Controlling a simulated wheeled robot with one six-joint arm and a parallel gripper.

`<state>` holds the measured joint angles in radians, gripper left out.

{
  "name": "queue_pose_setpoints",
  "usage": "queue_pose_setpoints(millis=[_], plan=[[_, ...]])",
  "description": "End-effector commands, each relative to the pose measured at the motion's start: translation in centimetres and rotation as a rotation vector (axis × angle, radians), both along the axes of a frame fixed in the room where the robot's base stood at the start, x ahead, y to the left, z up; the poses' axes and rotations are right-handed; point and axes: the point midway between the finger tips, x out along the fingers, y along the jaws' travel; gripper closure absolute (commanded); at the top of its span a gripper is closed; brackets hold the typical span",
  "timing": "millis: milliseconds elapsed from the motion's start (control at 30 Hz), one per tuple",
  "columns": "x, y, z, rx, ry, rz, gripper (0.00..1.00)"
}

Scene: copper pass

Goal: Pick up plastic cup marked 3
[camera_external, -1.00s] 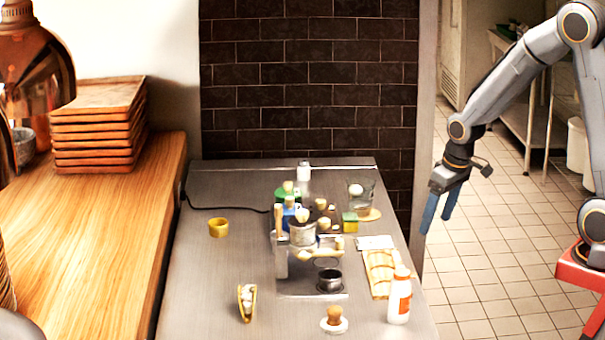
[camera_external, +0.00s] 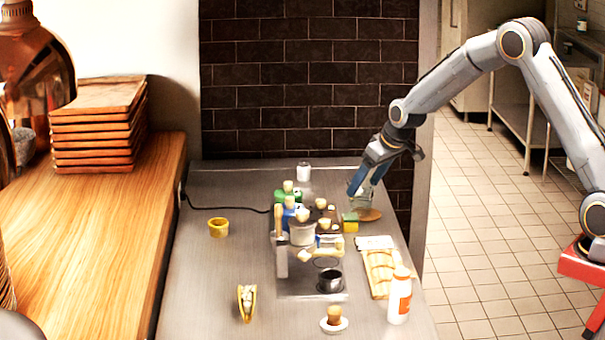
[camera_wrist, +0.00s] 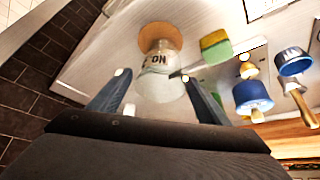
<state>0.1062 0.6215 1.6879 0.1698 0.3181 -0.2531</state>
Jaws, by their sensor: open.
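A translucent pale cup (camera_wrist: 158,82) shows in the wrist view, with dark lettering like "NO" on its side; I cannot read a number clearly. It stands by a round brown disc (camera_wrist: 160,38). My gripper (camera_wrist: 153,82) is open, with one blue finger on each side of the cup. I cannot tell whether the fingers touch it.
A green and yellow sponge (camera_external: 350,222) is close to the left of my gripper. The brick wall (camera_external: 310,80) is behind.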

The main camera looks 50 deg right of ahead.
Motion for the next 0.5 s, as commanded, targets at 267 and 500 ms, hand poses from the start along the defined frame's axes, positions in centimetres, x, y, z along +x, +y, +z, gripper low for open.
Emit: queue_pose_setpoints(millis=[267, 500], plan=[[0.7, 0.0, -1.1, 0.000, 0.001, 0.001, 0.30], [2.3, 0.2, -2.8, 0.000, 0.002, 0.001, 0.30]])
